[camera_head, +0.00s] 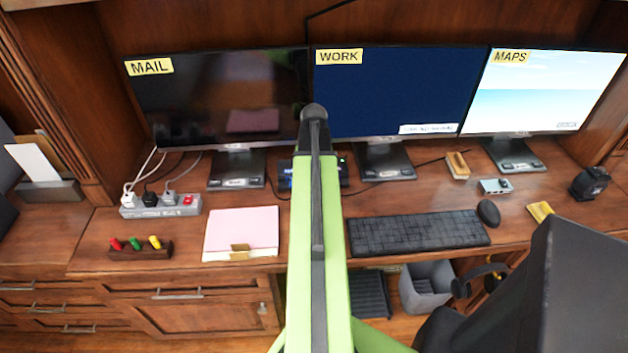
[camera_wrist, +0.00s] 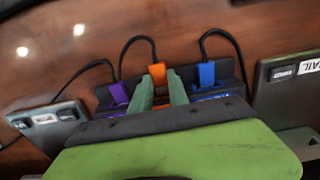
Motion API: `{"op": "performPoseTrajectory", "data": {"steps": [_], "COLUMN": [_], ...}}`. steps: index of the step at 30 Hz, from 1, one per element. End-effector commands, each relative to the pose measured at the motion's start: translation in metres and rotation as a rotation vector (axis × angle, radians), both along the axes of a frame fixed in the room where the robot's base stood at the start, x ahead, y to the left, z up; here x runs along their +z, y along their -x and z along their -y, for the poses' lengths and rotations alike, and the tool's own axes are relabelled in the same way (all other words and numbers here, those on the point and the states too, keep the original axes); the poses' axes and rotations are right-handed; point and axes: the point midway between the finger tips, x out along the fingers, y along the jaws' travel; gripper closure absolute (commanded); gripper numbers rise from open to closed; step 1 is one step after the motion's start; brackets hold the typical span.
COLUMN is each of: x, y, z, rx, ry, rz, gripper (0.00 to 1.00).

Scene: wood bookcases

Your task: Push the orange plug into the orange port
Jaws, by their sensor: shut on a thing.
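In the wrist view, the orange plug (camera_wrist: 158,73) has a black cable arching from its top to the left. My gripper (camera_wrist: 162,84), with two green fingers, is shut on the orange plug. The plug is at a dark dock (camera_wrist: 105,99), between a purple plug (camera_wrist: 119,92) and a blue plug (camera_wrist: 207,74). The orange port is mostly hidden behind my fingers, and I cannot tell how deep the plug sits. In the head view, my arm hides the gripper and the orange plug; the dock shows only in part.
Monitor stands flank the dock closely, left (camera_head: 237,169) and right (camera_head: 383,162). On the desk are a keyboard (camera_head: 418,234), a pink folder (camera_head: 241,232), a power strip (camera_head: 160,206) and a mouse (camera_head: 488,213). Cables run behind the dock.

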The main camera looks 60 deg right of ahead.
Motion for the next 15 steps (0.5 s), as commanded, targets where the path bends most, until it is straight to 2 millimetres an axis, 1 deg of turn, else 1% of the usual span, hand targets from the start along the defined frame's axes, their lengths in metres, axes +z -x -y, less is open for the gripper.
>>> {"op": "performPoseTrajectory", "data": {"steps": [15], "x": [0.0000], "y": [-0.0080], "z": [0.0110], "rx": [0.000], "ry": [0.000], "rz": [0.000], "gripper": [1.00]}}
